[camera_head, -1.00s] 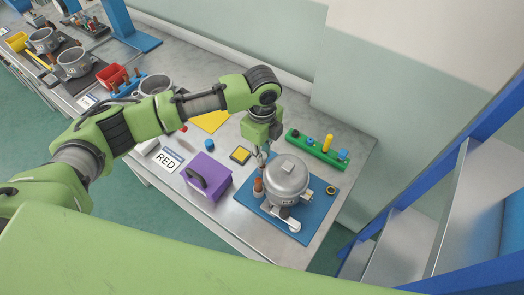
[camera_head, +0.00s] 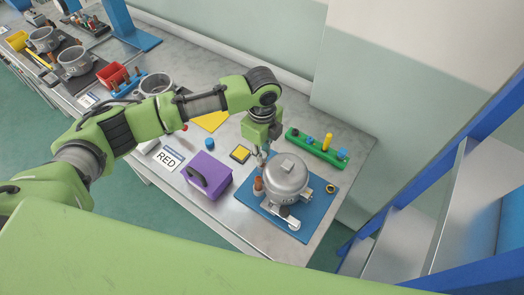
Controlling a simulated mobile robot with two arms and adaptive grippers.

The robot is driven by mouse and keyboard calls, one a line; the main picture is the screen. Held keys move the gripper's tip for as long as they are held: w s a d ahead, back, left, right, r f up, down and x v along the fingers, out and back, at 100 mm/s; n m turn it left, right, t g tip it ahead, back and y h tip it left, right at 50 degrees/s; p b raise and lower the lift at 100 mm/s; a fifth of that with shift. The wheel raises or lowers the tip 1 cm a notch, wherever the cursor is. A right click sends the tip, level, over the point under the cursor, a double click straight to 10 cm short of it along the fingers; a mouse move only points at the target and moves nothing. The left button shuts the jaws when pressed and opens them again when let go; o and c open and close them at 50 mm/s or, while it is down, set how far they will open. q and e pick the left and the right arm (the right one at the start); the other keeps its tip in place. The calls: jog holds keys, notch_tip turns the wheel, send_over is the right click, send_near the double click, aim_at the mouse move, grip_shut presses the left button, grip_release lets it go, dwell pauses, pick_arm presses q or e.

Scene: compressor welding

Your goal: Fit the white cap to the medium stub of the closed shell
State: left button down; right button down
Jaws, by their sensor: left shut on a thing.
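The closed shell (camera_head: 287,176) is a grey metal dome standing upright on a blue mat (camera_head: 318,217) on the table. A copper-coloured stub (camera_head: 258,185) stands at its left side. Other fittings show at its front and right, and I cannot tell the stub sizes apart for certain. My left gripper (camera_head: 262,159) points down just left of the dome, above the copper stub. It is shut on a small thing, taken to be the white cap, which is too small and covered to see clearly. I cannot tell whether it touches the stub. My right gripper is not in view.
A green rack (camera_head: 312,150) with yellow and blue pegs lies behind the shell. A blue rack frame (camera_head: 440,215) stands at the right.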

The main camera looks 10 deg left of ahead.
pick_arm(q)
jog(key=c, duration=1.8)
grip_release()
jog(key=shift+r, duration=0.2)
notch_tip(320, 180, up, 12)
jog(key=shift+f, duration=0.2)
jog(key=shift+s+f, duration=0.1)
